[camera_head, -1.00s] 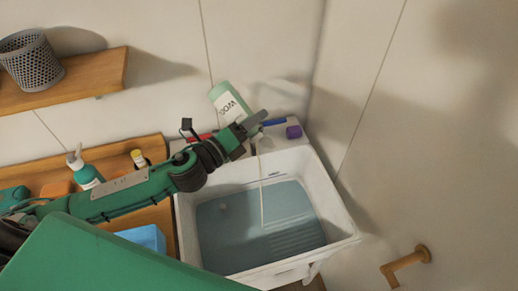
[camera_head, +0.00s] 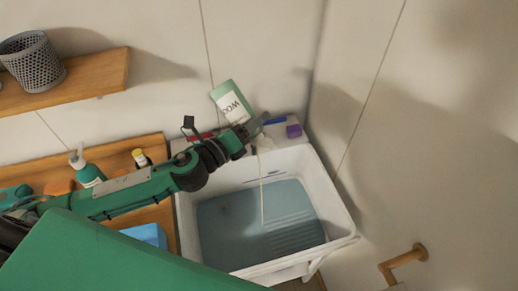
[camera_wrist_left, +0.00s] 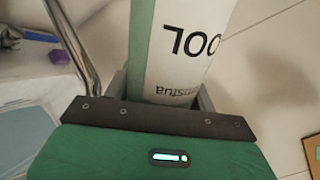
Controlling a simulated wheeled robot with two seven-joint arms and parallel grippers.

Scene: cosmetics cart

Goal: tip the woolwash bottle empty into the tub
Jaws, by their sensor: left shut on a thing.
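The woolwash bottle (camera_head: 231,98), green with a white label, is held tilted above the back edge of the white tub (camera_head: 338,190). My left gripper (camera_head: 254,126) is shut on it; the bottle also fills the middle of the left wrist view (camera_wrist_left: 185,45). A thin pale stream (camera_head: 261,185) falls from near the gripper into the bluish liquid (camera_head: 225,235) in the tub. The bottle's mouth is hidden behind the gripper. My right gripper is not in view.
A purple block (camera_head: 293,131) and a blue item (camera_head: 274,121) lie on the ledge behind the tub. A wooden shelf (camera_head: 90,85) holds a mesh basket (camera_head: 32,62).

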